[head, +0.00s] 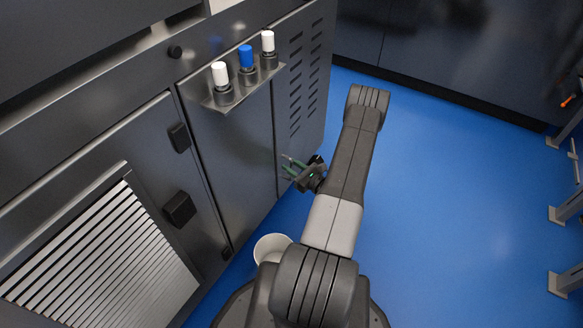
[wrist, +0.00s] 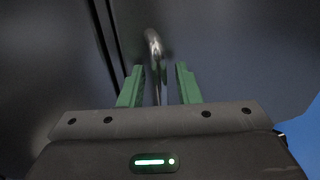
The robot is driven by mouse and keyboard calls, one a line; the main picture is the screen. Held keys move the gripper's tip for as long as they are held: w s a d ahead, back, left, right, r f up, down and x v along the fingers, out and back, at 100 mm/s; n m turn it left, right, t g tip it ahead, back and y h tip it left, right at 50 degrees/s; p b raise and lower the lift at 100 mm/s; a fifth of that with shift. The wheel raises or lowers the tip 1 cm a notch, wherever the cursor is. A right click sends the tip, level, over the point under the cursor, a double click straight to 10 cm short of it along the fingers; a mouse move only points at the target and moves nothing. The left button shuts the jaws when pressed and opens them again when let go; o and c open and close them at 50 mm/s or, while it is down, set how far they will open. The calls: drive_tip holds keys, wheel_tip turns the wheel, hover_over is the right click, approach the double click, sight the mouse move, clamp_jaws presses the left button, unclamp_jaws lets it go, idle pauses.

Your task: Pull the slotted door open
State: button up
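The slotted door (head: 303,78) is the dark grey panel with rows of slots at the right end of the cabinet in the head view. It looks closed. My gripper (head: 286,165) is in front of the cabinet, its green fingers pointing at the door's lower part. In the wrist view my gripper (wrist: 160,84) is open, with a gap between the fingers. A shiny metal bar handle (wrist: 154,45) on the dark panel (wrist: 220,45) runs down into that gap. I cannot tell whether either finger touches it. The handle's lower end is hidden behind my gripper.
A small shelf (head: 207,102) with two white-capped bottles and a blue-capped bottle (head: 246,57) juts out left of the door. A white tub (head: 271,246) stands on the floor by my base. Blue floor (head: 440,190) to the right is clear; stands (head: 567,212) line the far right.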

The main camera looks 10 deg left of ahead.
drive_tip(key=shift+w+a, duration=0.15)
drive_tip(key=shift+a, duration=0.05)
clamp_jaws()
